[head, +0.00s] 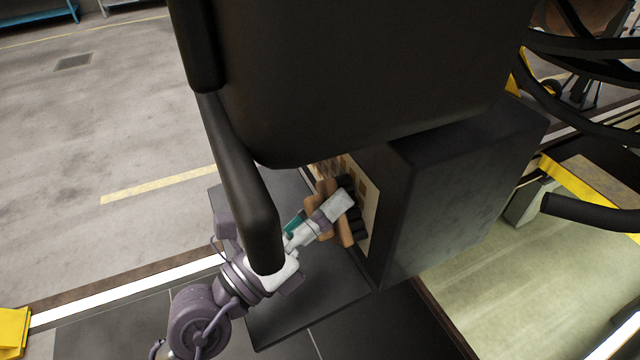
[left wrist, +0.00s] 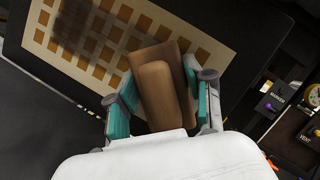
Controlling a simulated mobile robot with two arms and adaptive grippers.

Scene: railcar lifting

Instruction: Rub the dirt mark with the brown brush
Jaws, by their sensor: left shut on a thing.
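My left gripper (head: 326,212) is shut on the brown brush (head: 324,193), in front of the beige panel (head: 371,200) on the dark box's side. In the left wrist view the brush (left wrist: 160,88) sits between the two teal-sided fingers (left wrist: 162,108). The panel (left wrist: 215,48) there carries rows of brown squares. The dirt mark (left wrist: 84,30) is a dark smudge over the squares, up and left of the brush. Whether the brush touches the panel cannot be told. In the head view the mark is mostly hidden. My right gripper is not in view.
The dark box (head: 460,190) stands right of the gripper. Black hoses (head: 580,115) and a yellow-edged pit (head: 545,275) lie farther right. In the left wrist view, small labelled items (left wrist: 270,103) are at the right. Open concrete floor (head: 90,120) is at the left.

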